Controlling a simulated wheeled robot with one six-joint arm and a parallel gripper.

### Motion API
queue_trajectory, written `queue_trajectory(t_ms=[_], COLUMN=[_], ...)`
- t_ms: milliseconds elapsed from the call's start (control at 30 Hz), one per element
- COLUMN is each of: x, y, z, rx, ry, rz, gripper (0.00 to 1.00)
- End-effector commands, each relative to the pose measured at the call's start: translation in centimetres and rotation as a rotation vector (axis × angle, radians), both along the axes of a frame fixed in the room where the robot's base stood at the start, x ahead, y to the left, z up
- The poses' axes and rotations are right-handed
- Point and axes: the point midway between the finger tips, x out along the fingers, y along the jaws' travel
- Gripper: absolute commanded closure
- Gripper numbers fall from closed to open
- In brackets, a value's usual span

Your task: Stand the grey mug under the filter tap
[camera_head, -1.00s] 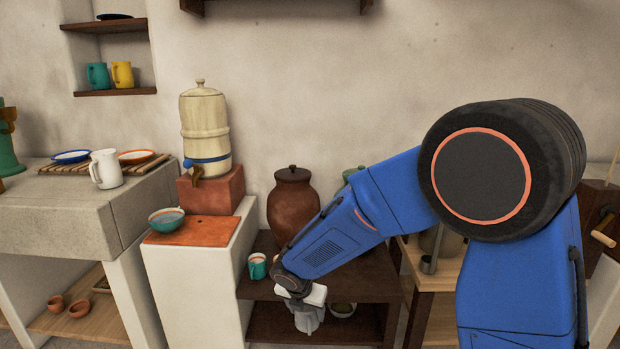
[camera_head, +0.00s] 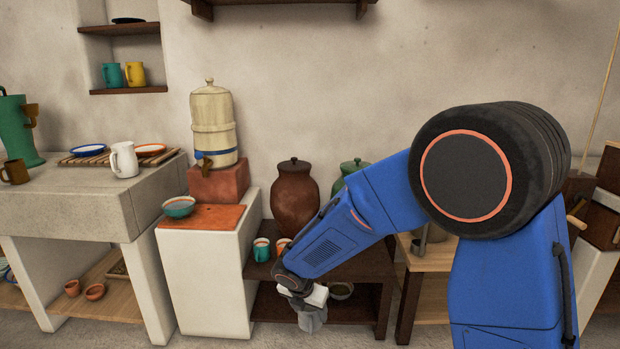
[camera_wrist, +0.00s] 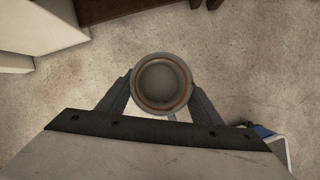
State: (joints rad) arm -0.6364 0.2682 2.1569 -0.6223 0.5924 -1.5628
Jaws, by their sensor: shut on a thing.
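The grey mug (camera_wrist: 163,84) is seen from above in the wrist view, upright, with an orange-brown ring at its rim. My gripper (camera_wrist: 160,100) is shut on it, one finger on each side. In the head view my gripper (camera_head: 308,308) holds the mug (camera_head: 311,322) low, in front of the dark low table. The filter tap (camera_head: 205,163) sits at the base of the cream ribbed filter (camera_head: 213,125), which stands on a red block. An orange board (camera_head: 204,217) lies below the tap on a white plinth.
A teal bowl (camera_head: 178,207) sits at the left edge of the orange board. Teal-and-white mugs (camera_head: 262,250) and a brown jar (camera_head: 295,195) stand on the dark low table (camera_head: 345,262). A stone counter (camera_head: 75,205) is at left.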

Motion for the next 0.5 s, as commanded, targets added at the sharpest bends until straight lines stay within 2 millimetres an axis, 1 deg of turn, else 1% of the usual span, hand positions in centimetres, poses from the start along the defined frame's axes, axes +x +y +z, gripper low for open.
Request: queue_trajectory(t_ms=[267,433,500], x=[1.6,3.1,4.0], y=[-1.9,-4.0,-5.4], z=[-1.7,-3.5,-4.7], rx=[-0.002,-0.003,-0.004], ry=[0.002,0.002,0.003], rz=[-0.185,-0.384,-0.511], gripper=[0.66,0.66,0.66])
